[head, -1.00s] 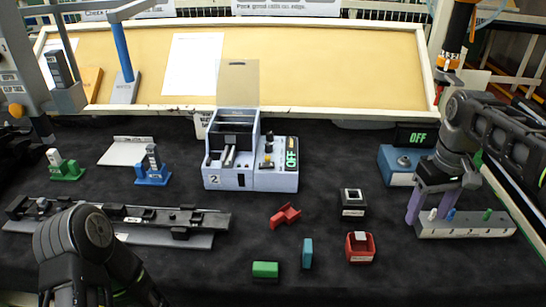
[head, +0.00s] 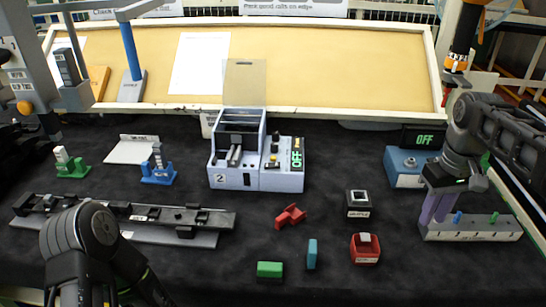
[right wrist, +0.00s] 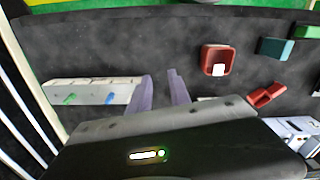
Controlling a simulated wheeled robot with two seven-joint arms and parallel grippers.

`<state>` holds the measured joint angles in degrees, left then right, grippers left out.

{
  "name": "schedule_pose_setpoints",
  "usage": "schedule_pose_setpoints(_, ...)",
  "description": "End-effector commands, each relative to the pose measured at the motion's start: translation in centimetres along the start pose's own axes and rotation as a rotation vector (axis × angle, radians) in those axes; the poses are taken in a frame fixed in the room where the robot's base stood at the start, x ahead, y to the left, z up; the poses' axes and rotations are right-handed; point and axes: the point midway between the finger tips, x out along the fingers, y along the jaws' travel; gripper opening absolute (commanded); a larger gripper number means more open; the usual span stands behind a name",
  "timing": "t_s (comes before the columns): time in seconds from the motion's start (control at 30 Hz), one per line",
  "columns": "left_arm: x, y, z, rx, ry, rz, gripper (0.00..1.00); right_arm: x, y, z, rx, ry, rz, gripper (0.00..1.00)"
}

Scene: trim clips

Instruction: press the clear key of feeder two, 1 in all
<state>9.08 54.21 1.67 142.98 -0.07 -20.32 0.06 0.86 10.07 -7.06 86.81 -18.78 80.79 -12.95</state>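Feeder two (head: 222,182), a pale grey unit marked "2", stands upright at the middle of the table. On its right side is a control box (head: 284,180) with a green "OFF" display, an amber strip and small knobs or keys. The key labels are too small to read. My right gripper (head: 433,218) is far to the right of the feeder, pointing down at the left end of a grey peg block. Its purple fingers (right wrist: 162,88) stand a short gap apart, with nothing visible between them. My left gripper is out of view; only its arm shows at lower left.
The peg block (head: 475,234) holds blue and green pegs. A blue box (head: 398,180) with a display stands behind it. A dark rail (head: 120,215) lies left.

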Motion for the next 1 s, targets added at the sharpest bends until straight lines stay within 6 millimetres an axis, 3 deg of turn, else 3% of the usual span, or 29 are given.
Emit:
schedule_pose_setpoints(0.27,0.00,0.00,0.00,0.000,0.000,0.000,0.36,0.00,0.00,0.00,0.000,0.000,0.000,0.00)
schedule_pose_setpoints(1.0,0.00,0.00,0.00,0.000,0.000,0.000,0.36,0.00,0.00,0.00,0.000,0.000,0.000,0.00)
